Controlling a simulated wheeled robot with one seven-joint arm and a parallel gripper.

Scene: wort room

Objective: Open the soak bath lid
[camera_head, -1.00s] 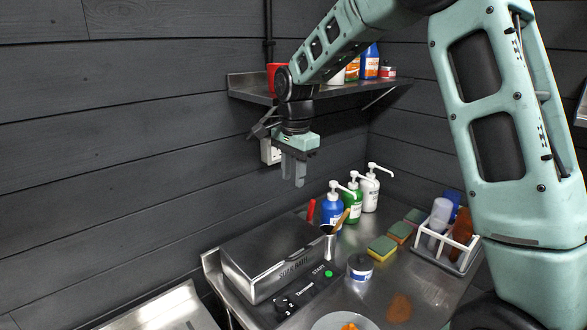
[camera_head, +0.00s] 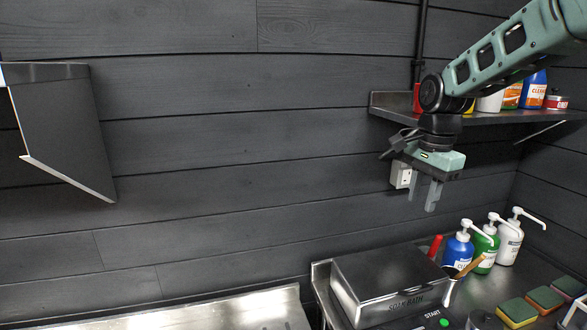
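The soak bath (camera_head: 405,300) is a steel box with its name on the front face, on the steel counter at the lower right. Its flat lid (camera_head: 385,268) lies shut on top. My gripper (camera_head: 424,202) hangs above and behind the bath, fingers pointing down, with a gap between them and nothing held. It is apart from the lid and in front of the dark wall. The bath's lower front is cut off by the picture's bottom edge.
Pump bottles, blue (camera_head: 458,250), green (camera_head: 485,248) and white (camera_head: 509,240), stand right of the bath. Sponges (camera_head: 517,312) lie at lower right. A wall shelf (camera_head: 400,106) with bottles is behind my arm. A steel surface (camera_head: 230,312) lies left; a grey hood (camera_head: 65,130) is upper left.

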